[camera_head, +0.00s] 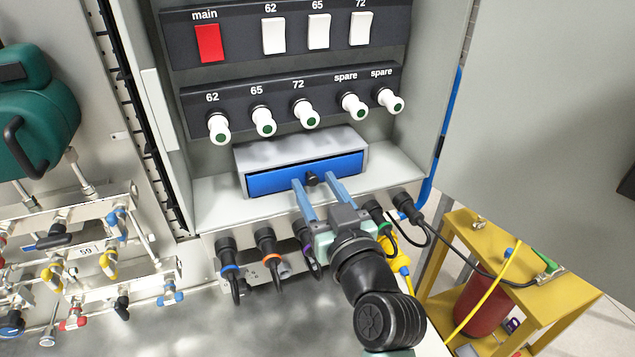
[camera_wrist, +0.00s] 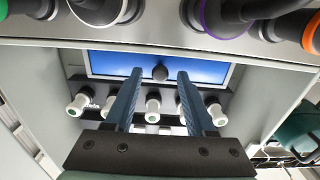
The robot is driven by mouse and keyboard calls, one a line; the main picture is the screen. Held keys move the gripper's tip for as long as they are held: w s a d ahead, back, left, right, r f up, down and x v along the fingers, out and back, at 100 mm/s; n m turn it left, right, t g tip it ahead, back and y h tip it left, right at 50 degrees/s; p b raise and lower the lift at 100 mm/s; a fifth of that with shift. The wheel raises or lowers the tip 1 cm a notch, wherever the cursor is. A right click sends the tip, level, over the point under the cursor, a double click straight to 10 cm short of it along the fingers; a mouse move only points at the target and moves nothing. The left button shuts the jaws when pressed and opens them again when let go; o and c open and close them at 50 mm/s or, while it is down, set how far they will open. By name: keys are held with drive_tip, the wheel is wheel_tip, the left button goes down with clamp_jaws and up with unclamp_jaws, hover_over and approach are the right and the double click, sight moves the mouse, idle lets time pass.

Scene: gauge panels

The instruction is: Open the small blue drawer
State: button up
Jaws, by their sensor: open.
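The small blue drawer (camera_head: 274,177) sits in a grey box (camera_head: 300,148) on the cabinet's bottom shelf, and its front looks flush with the box. A dark round knob (camera_head: 312,178) sticks out of the drawer front. My gripper (camera_head: 314,182) is open, with one blue finger on each side of the knob. In the wrist view the blue drawer front (camera_wrist: 115,66) fills the space beyond the fingers. The knob (camera_wrist: 160,73) lies between the fingertips (camera_wrist: 160,75), with a gap on both sides. I cannot tell how far the tips are from the drawer front.
White knobs (camera_head: 264,122) and switches (camera_head: 273,34) line panels above the drawer. Several black plugs with coloured rings (camera_head: 268,243) stand along the shelf's front edge, close under my gripper. A yellow stand (camera_head: 520,260) with cables is at the right.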

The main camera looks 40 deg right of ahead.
drive_tip(key=shift+c, duration=0.2)
clamp_jaws()
idle(1.3)
